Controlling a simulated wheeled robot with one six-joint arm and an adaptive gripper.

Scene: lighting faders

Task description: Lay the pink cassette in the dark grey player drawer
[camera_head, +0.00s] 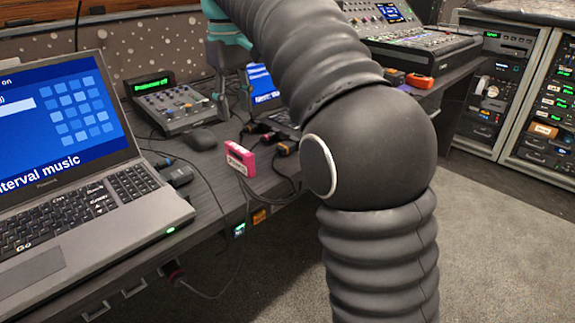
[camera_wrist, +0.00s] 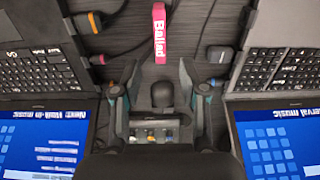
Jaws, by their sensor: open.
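The pink cassette (camera_head: 240,158) stands on edge on the dark desk, just beyond the laptop, among cables. In the wrist view the cassette (camera_wrist: 160,33) is a narrow pink strip marked "Ballad", near the top middle, apart from the fingers. My gripper (camera_wrist: 158,70) is open and empty, with its two teal-and-black fingers spread. In the head view my gripper (camera_head: 221,95) is above the desk behind the cassette, partly hidden by my arm. I cannot make out the dark grey player drawer for certain in either view.
A large laptop (camera_head: 50,215) fills the left of the desk and a second laptop (camera_head: 262,88) stands farther back. A mouse (camera_head: 199,139) and a small fader console (camera_head: 167,105) are near my gripper. Several cable plugs flank the cassette. Equipment racks (camera_head: 535,110) stand at right.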

